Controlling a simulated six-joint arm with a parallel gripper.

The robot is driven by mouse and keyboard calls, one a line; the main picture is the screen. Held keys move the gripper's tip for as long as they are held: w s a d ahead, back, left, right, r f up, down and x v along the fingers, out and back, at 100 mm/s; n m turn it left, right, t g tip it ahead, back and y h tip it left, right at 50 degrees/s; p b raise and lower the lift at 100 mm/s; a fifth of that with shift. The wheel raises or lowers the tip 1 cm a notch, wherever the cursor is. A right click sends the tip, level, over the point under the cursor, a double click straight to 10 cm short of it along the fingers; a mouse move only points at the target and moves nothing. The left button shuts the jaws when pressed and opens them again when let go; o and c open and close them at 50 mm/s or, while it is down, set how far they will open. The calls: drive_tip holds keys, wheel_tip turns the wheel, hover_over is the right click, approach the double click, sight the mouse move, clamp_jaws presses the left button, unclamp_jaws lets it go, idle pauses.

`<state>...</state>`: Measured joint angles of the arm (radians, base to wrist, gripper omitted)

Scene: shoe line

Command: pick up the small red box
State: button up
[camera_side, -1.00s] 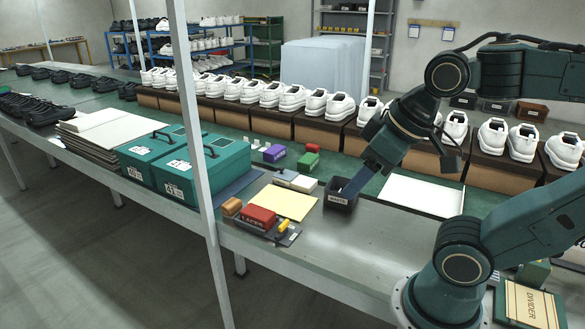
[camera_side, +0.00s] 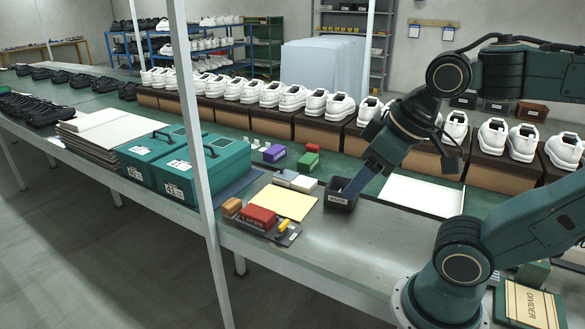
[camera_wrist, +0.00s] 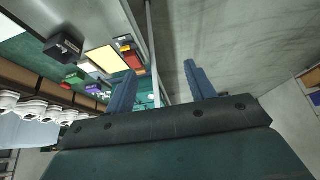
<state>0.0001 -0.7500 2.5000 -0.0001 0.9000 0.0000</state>
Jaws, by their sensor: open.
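The small red box (camera_side: 258,218), with lettering on its front, lies on a dark tray (camera_side: 284,238) near the front edge of the bench. In the wrist view the red box (camera_wrist: 132,61) shows small, just beyond the tip of the left finger. My gripper (camera_wrist: 160,68) is open, with its two blue fingers apart and nothing between them. In the side view my gripper (camera_side: 352,187) points down and left by a small dark bin (camera_side: 338,203), to the right of the red box and apart from it. Its fingertips are hard to make out there.
A yellow sheet (camera_side: 286,201) lies between the box and the bin. A brown block (camera_side: 231,207) and a yellow piece (camera_side: 283,226) sit beside the box. A post (camera_side: 204,180) and teal cases (camera_side: 206,168) stand to the left. Bare bench (camera_side: 345,250) lies in front of the bin.

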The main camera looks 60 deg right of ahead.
idle(0.3)
drive_tip(key=o, duration=1)
drive_tip(key=w+d+m+g, duration=0.1)
drive_tip(key=w+d+m, duration=0.3)
drive_tip(key=w, duration=0.7)
drive_tip(key=w+d+m+g, duration=0.25)
drive_tip(key=w+m, duration=0.25)
drive_tip(key=w, duration=0.6)
drive_tip(key=w+d+f+m+g, duration=0.1)
drive_tip(key=w+d+f+m, duration=0.3)
drive_tip(key=f, duration=0.5)
drive_tip(key=w+d+f+m+g, duration=0.1)
drive_tip(key=w+d+f+m, duration=0.4)
drive_tip(key=w+d+f, duration=0.3)
drive_tip(key=w+f, duration=0.2)
drive_tip(key=w, duration=0.1)
drive_tip(key=shift+w, duration=0.3)
